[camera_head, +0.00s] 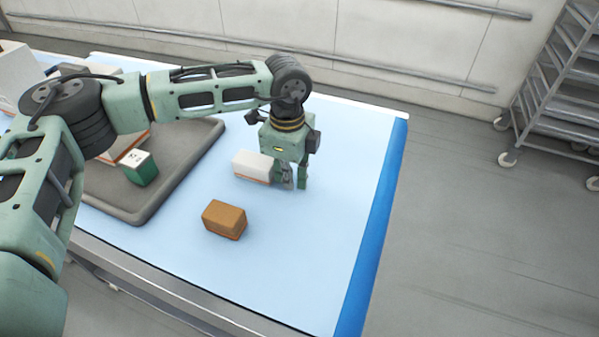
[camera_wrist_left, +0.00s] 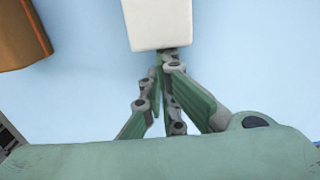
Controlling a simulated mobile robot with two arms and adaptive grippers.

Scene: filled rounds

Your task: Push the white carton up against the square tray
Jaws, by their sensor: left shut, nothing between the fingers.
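The white carton (camera_head: 252,166) lies on the light blue table surface, right of the grey square tray (camera_head: 150,205), with a strip of bare table between them. My left gripper (camera_head: 293,184) is shut and empty, at the carton's right end. In the left wrist view the carton (camera_wrist_left: 158,24) is at the top middle, right beyond the shut fingertips (camera_wrist_left: 168,62). They look to be touching it or very close; I cannot tell which. My right gripper is not in view.
A brown box (camera_head: 225,219) stands on the table in front of the carton, also at the upper left of the wrist view (camera_wrist_left: 20,35). A green and white box (camera_head: 140,168) is in the tray. The table's right edge is blue (camera_head: 375,225). A metal rack (camera_head: 560,90) stands beyond.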

